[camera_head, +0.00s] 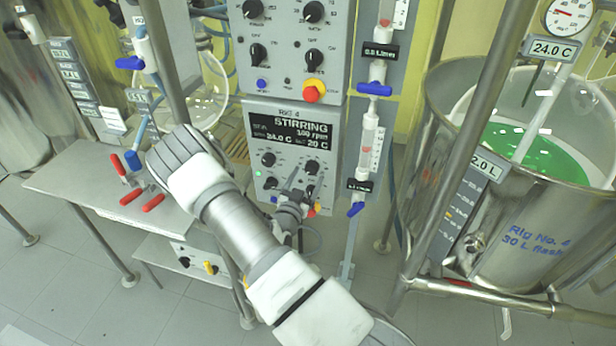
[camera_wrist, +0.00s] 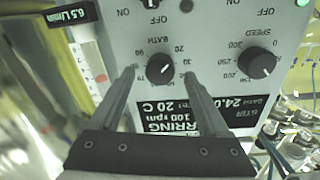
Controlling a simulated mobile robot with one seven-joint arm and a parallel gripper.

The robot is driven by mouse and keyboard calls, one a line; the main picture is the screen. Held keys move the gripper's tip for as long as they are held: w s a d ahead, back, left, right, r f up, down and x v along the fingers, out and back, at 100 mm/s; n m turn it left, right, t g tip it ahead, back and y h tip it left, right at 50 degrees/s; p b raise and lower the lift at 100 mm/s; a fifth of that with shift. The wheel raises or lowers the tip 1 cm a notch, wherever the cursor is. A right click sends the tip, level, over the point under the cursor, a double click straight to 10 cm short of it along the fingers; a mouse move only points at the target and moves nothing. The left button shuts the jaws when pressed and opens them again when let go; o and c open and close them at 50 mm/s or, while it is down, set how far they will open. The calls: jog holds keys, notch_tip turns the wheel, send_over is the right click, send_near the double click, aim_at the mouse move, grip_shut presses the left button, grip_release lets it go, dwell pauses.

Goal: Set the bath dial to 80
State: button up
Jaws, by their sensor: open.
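The bath dial (camera_wrist: 162,66) is a black round knob on the grey Rig 4 panel, labelled BATH, seen upside down in the wrist view. In the head view the dial (camera_head: 312,167) is at the right, under the display. The display (camera_head: 291,132) reads STIRRING, 100 rpm, 24.0 C and bath 20 C. My gripper (camera_wrist: 159,75) is open, with one finger on each side of the bath dial; whether they touch it I cannot tell. In the head view my gripper (camera_head: 306,176) is in front of the panel.
The speed dial (camera_wrist: 257,63) is beside the bath dial. An upper panel (camera_head: 292,50) has several knobs and a red button (camera_head: 313,92). A flow tube (camera_head: 368,140) with blue valves is close on the right. A steel vessel (camera_head: 540,235) stands farther right.

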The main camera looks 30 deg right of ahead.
jog(key=shift+w+d, duration=0.4)
jog(key=shift+d, duration=0.15)
grip_shut()
